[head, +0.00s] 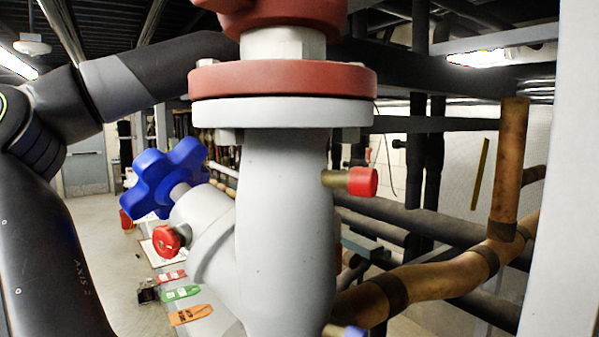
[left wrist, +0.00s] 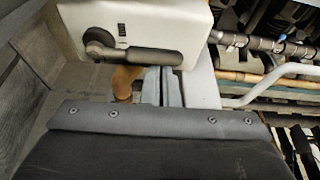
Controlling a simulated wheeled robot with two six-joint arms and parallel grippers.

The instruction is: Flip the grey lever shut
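The grey lever (left wrist: 145,55) shows in the left wrist view, on the front of a white box (left wrist: 180,22). Its round pivot is at the left and its handle points right, lying about level in the picture. My left gripper (left wrist: 162,72) has its two fingers side by side with only a thin dark line between them, so it looks shut and empty. The fingertips are just below the handle in the picture; I cannot tell whether they touch it. In the head view, my left arm shows at the left, but neither gripper nor the lever can be seen.
A large grey valve body (head: 285,220) with a red flange (head: 282,80) fills the middle of the head view. A blue handwheel (head: 165,178) sticks out to its left. Copper pipe (head: 430,280) runs at the right. In the left wrist view, pipes (left wrist: 265,43) lie right of the box.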

